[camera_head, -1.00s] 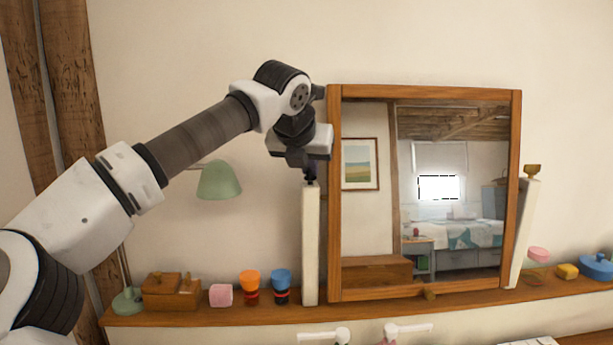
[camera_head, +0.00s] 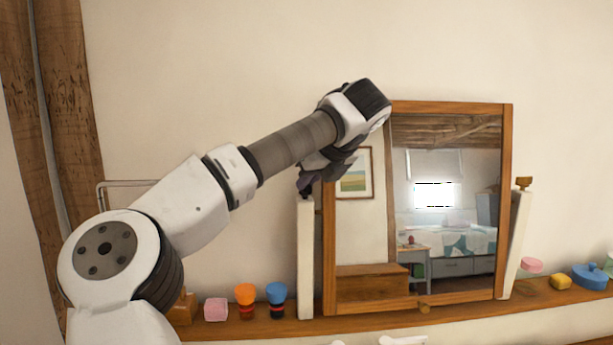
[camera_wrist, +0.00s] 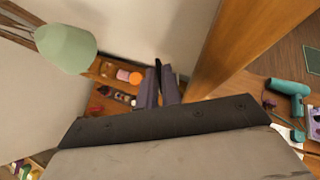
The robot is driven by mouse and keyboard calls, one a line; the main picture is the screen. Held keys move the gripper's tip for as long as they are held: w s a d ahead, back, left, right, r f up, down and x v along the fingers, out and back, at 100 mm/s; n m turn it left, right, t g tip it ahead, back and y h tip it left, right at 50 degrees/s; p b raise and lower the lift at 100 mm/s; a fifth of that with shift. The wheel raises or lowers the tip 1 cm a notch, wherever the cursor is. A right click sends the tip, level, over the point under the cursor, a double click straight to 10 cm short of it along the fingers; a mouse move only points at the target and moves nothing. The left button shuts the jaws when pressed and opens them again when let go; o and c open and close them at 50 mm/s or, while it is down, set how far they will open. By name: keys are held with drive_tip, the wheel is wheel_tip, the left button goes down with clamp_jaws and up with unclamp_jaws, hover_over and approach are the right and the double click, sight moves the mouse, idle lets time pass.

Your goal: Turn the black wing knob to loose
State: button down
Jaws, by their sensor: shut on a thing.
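The black wing knob (camera_head: 305,191) sits on top of the white post at the left side of the wood-framed mirror (camera_head: 508,150). My gripper (camera_head: 307,184) is at the post top, shut on the knob, which is largely hidden by the fingers. In the wrist view my gripper (camera_wrist: 161,88) shows its two dark fingers close together, with a thin black part of the knob (camera_wrist: 158,68) between their tips. My forearm and wrist cover the mirror's upper left corner.
A brown wooden knob (camera_head: 524,183) tops the right post (camera_head: 519,235). A green lamp (camera_wrist: 66,47) shows in the wrist view.

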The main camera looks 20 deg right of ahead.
drive_tip(key=shift+d+r+n+y, duration=0.15)
drive_tip(key=shift+d+n+y, duration=0.05)
drive_tip(key=shift+n+y, duration=0.25)
idle(0.3)
drive_tip(key=c, duration=1.7)
unclamp_jaws()
drive_tip(key=shift+d, duration=0.1)
drive_tip(key=o, duration=0.3)
